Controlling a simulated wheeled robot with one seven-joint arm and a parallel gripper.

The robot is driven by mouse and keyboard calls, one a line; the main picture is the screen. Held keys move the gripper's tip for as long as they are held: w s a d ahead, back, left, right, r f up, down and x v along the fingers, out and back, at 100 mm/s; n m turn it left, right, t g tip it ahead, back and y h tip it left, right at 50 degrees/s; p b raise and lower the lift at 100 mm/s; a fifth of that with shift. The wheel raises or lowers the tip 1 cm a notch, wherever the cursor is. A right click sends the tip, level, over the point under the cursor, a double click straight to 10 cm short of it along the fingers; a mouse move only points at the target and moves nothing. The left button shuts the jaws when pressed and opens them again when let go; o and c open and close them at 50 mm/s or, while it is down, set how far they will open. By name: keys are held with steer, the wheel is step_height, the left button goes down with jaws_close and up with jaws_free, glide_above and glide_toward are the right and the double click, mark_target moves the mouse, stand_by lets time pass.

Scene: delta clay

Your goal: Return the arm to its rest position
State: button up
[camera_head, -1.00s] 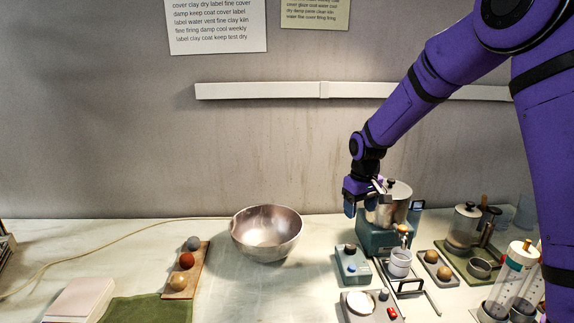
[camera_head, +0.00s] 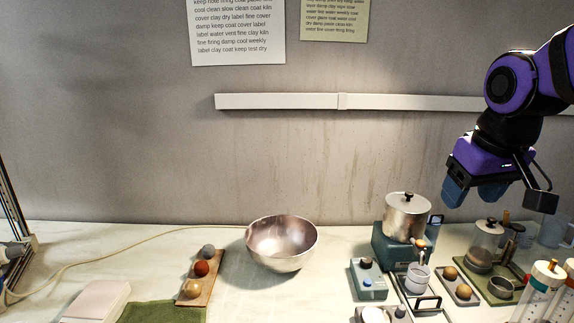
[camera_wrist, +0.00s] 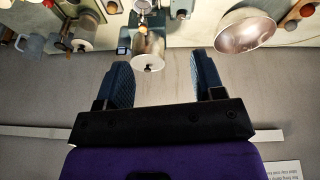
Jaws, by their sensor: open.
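My gripper (camera_head: 474,194) is at the right in the head view, raised above the bench and apart from everything on it. Its purple wrist and folded purple arm show behind it at the upper right. In the wrist view my gripper (camera_wrist: 163,80) has its two blue fingers spread, with nothing held between them. The lidded metal pot (camera_head: 406,216) on its teal base stands lower left of the gripper in the head view. The pot (camera_wrist: 148,52) shows beyond the fingertips in the wrist view.
A metal bowl (camera_head: 282,243) stands mid-bench. A wooden board (camera_head: 204,284) with several balls lies left of it. Small devices, a glass press (camera_head: 484,246) and striped tubes (camera_head: 541,285) crowd the right. A white rail (camera_head: 290,101) runs along the wall. The air left of the gripper is clear.

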steer(key=s+d+m+t, duration=0.1)
steer(key=s, duration=1)
steer(key=shift+s+r, duration=0.15)
steer(key=shift+s, duration=0.25)
steer(key=shift+d, duration=0.1)
stand_by(0.9)
